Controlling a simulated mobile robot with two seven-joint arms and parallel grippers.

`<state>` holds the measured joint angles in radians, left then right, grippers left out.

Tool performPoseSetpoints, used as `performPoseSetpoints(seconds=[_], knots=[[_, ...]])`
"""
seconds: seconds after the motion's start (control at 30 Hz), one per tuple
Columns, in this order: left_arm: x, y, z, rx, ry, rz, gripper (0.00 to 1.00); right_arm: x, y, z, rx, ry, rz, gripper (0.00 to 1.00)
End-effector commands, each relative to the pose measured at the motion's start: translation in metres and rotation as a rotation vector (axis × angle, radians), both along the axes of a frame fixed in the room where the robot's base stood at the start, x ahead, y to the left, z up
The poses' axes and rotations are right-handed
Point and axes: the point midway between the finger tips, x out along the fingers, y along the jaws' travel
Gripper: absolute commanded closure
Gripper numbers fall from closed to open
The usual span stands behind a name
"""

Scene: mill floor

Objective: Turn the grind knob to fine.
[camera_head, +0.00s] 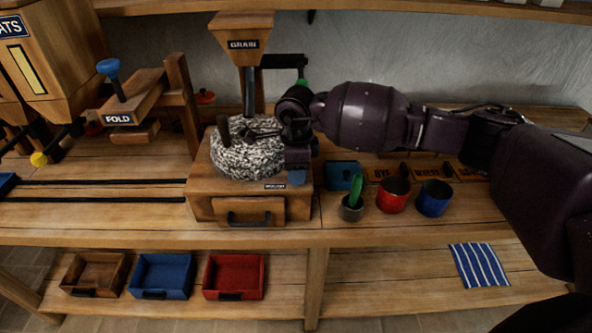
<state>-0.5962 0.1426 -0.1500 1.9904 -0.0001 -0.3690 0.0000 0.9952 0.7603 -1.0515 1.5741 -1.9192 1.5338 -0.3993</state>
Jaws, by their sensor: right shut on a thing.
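The mill has a speckled grey stone (247,155) on a wooden base (205,180), with a hopper labelled GRAIN (243,30) above it. My right gripper (297,160) is at the right side of the stone, over the base's front right corner. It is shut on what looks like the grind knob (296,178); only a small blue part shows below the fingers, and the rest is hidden. A small white label (275,186) on the base is just left of it, its text too small to read. I cannot make out the knob's setting. My left gripper is not in view.
A drawer (250,211) is in the mill's front. Right of the mill stand a small cup with a green handle (351,208), a red cup (393,195) and a blue cup (434,198). Trays and a striped cloth (478,265) lie on the lower shelf.

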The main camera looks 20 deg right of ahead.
Motion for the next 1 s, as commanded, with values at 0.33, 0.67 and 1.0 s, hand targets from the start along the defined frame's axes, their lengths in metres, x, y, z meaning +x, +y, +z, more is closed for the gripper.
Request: performPoseSetpoints(seconds=[0.33,0.67,1.0], knots=[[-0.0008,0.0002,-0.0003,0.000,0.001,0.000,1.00,0.0003,-0.0001,0.0012,0.000,-0.001,-0.329,0.86],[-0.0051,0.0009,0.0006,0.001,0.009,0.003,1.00,0.0003,0.0000,0.0014,-0.001,-0.001,-0.613,0.86],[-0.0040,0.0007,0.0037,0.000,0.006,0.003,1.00,0.0003,0.0001,0.0013,0.000,-0.001,-0.794,0.86]])
